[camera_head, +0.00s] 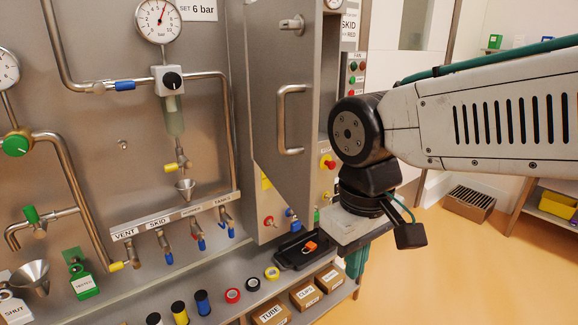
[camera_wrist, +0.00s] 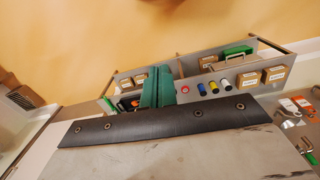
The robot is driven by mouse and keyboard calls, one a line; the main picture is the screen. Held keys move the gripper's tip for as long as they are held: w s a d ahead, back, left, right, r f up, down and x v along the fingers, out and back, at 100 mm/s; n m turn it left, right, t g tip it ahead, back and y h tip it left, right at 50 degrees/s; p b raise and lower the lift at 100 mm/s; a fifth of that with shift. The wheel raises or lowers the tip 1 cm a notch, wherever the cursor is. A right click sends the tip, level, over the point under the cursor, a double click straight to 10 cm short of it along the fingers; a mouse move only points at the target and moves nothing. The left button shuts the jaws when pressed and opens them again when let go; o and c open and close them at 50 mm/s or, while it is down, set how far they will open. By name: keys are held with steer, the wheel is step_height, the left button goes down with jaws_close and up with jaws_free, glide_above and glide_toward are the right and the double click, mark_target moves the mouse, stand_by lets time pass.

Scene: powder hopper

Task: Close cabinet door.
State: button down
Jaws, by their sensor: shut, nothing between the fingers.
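The cabinet door (camera_head: 268,70) is a tall steel panel in the middle of the head view, standing ajar at an angle to the cabinet front. Its bar handle (camera_head: 289,120) is on the face toward me, and a latch (camera_head: 292,25) sits above it. My gripper (camera_head: 356,264) points down to the right of the door, low beside the bench end, apart from the door and handle. Its teal fingers are shut and empty; they also show in the wrist view (camera_wrist: 158,86). The door is not recognisable in the wrist view.
A black tray (camera_head: 302,252) with an orange-tagged item lies on the bench below the door. Valves (camera_head: 292,215) stick out under the door. A button panel (camera_head: 354,75) is right of the cabinet. Labelled boxes (camera_head: 305,294) line the bench front. Open floor (camera_head: 450,270) lies right.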

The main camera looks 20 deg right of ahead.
steer(key=w+a+r+n+h, duration=0.4)
steer(key=w+a+r+n, duration=0.1)
steer(key=w+a+n, duration=0.3)
steer(key=w+a+r+n+h, duration=0.5)
steer(key=w+n, duration=0.3)
steer(key=w, duration=0.2)
glide_toward(308, 201)
steer(key=a+f+x, duration=0.1)
steer(key=x, duration=0.4)
steer(key=shift+w+d+r, duration=0.1)
steer(key=shift+d+r, duration=0.1)
steer(key=shift+d, duration=0.65)
steer(key=shift+d, duration=0.1)
